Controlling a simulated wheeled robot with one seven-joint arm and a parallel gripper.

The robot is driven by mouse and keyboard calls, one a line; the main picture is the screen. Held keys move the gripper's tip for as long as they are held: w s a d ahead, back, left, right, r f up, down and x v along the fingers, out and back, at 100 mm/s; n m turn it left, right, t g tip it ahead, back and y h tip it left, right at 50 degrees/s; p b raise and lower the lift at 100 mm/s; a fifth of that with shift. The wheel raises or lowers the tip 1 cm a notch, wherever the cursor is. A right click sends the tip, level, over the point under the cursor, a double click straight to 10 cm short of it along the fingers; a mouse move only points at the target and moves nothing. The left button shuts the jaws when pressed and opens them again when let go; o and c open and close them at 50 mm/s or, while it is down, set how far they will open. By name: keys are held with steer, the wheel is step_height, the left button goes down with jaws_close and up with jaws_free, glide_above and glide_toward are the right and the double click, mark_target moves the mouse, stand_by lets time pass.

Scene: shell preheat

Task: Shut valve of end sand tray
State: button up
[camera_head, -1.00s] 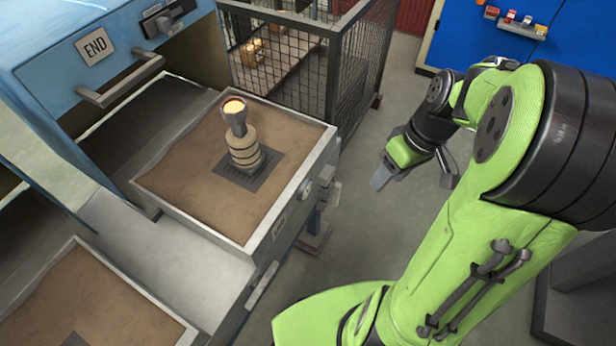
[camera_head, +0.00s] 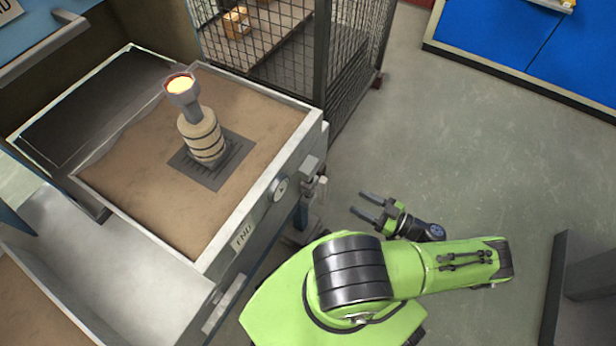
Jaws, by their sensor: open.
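The end sand tray (camera_head: 252,209), marked with an END label (camera_head: 243,236), is full of brown sand. A shell-shaped stack (camera_head: 202,135) with a glowing cup (camera_head: 180,87) on top stands on a dark grate in the sand. A grey fitting (camera_head: 311,167), which looks like the valve, sits on the tray's front face near its right corner. Whether it is open or shut I cannot tell. My gripper (camera_head: 358,203) is open and empty. It is to the right of the fitting and apart from it, with its fingers pointing left.
A round dial (camera_head: 280,189) sits between the label and the fitting. A wire mesh cage (camera_head: 325,60) stands behind the tray. Another sand tray (camera_head: 40,310) is at the lower left.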

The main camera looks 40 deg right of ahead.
mark_target(320, 190)
steer(key=x, duration=1.5)
steer(key=shift+w+a+r+b, duration=0.1)
steer(key=shift+a+b, duration=0.15)
steer(key=shift+b, duration=0.1)
jaws_close()
